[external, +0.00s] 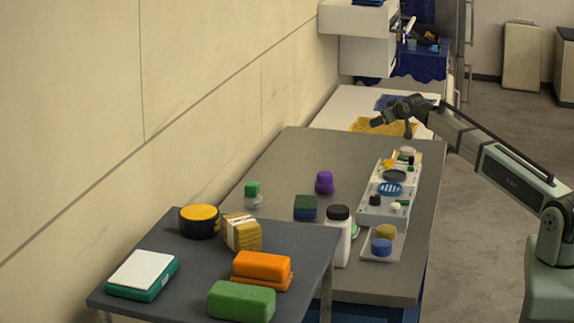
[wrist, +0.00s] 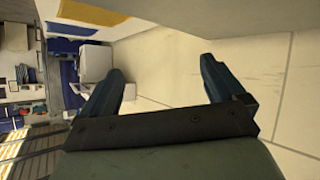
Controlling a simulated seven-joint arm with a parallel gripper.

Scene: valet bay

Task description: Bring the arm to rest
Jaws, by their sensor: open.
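My gripper (external: 378,122) is held above the far end of the grey table, out at the end of my raised arm. In the wrist view my gripper (wrist: 165,90) shows two dark fingers spread wide apart with nothing between them. Past the fingers are the pale wall and part of the room, turned sideways. No task object is in the gripper.
The grey table (external: 290,165) bears a white tray (external: 372,208) of small items, a white bottle (external: 338,240) and a purple item (external: 324,182). A dark nearer table (external: 190,275) holds sponges and boxes. A yellow cloth (external: 368,125) lies beyond, below the gripper. Floor is clear at right.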

